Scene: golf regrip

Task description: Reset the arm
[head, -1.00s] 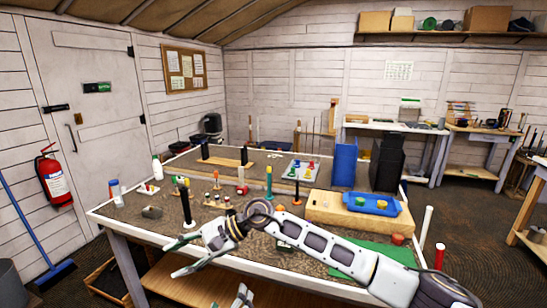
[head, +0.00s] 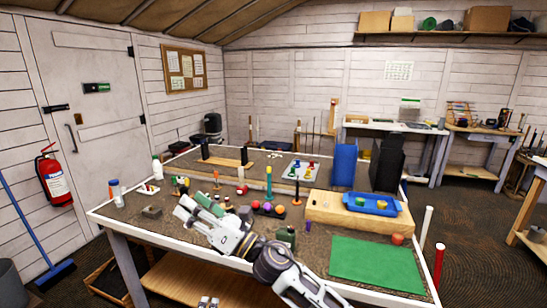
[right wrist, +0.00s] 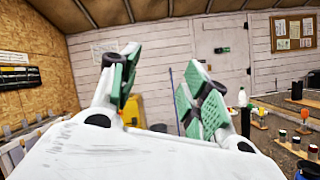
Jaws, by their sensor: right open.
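My right arm reaches in from the bottom of the head view, across the front of the workbench (head: 130,218). My right gripper (head: 190,210) is at the arm's upper-left end, in front of the bench's left half; its fingers are foreshortened there. In the right wrist view the right gripper (right wrist: 160,88) is open, with two green-padded fingers spread apart and nothing between them. A small grey piece at the bottom edge of the head view looks like the tip of my left gripper (head: 208,302); its jaws cannot be made out.
The bench holds a green mat (head: 375,262), a wooden block (head: 330,210) with a blue tray (head: 385,206), a red ball (head: 397,239), several coloured balls (head: 267,208) and upright pegs. White (head: 427,222) and red (head: 438,262) posts stand at the right edge.

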